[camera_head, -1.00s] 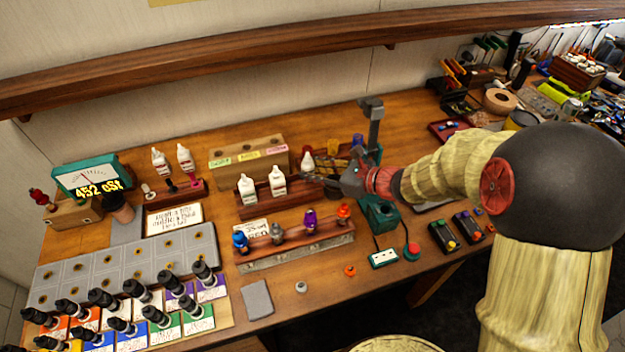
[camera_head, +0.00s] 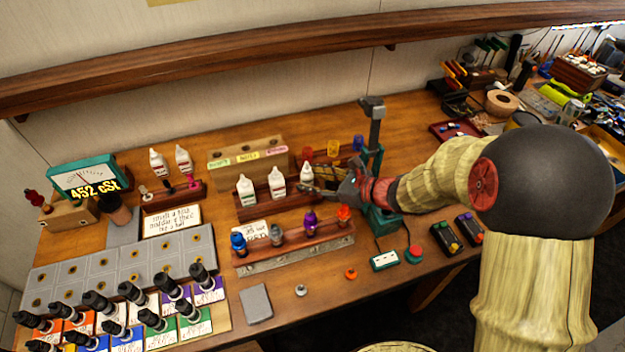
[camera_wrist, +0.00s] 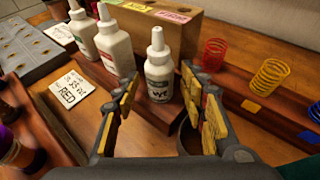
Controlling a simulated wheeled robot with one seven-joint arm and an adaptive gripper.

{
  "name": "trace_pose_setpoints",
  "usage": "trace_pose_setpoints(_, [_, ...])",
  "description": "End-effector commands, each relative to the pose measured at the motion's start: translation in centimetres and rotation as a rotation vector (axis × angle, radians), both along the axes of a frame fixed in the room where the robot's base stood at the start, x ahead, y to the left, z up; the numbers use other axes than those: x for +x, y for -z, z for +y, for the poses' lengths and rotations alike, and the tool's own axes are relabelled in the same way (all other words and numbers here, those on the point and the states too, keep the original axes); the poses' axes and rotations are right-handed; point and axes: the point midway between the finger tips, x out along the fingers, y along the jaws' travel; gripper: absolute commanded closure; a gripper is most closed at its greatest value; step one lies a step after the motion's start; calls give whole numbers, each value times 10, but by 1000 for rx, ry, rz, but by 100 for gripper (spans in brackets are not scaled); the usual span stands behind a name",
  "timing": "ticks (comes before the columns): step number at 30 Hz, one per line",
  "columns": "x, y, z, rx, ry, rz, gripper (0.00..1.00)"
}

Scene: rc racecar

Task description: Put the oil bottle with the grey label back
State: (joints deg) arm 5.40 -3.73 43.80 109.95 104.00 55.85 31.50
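The white oil bottle with the grey label (camera_wrist: 159,80) stands upright at the right end of the dark wooden rack (camera_wrist: 126,90). In the head view the bottle (camera_head: 307,173) is partly hidden by my gripper (camera_head: 306,190). My gripper (camera_wrist: 160,73) is open, with its yellow-padded fingers on either side of the bottle and visible gaps to it. Two other white bottles, one with green lettering (camera_head: 245,190) and one with red lettering (camera_head: 277,183), stand to its left in the same rack (camera_head: 262,208).
A wooden box with coloured labels (camera_head: 248,160) stands behind the rack. Coloured springs (camera_wrist: 270,75) stand to the right. A holder with small coloured-top shocks (camera_head: 295,240) lies in front. Two more white bottles (camera_head: 158,163) stand at the back left.

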Motion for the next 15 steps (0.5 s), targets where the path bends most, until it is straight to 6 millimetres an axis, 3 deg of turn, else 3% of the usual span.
trace_pose_setpoints(11, [0,-5,0,0,0,0,56])
trace_pose_setpoints(15, [-9,-13,-15,-1,3,-1,56])
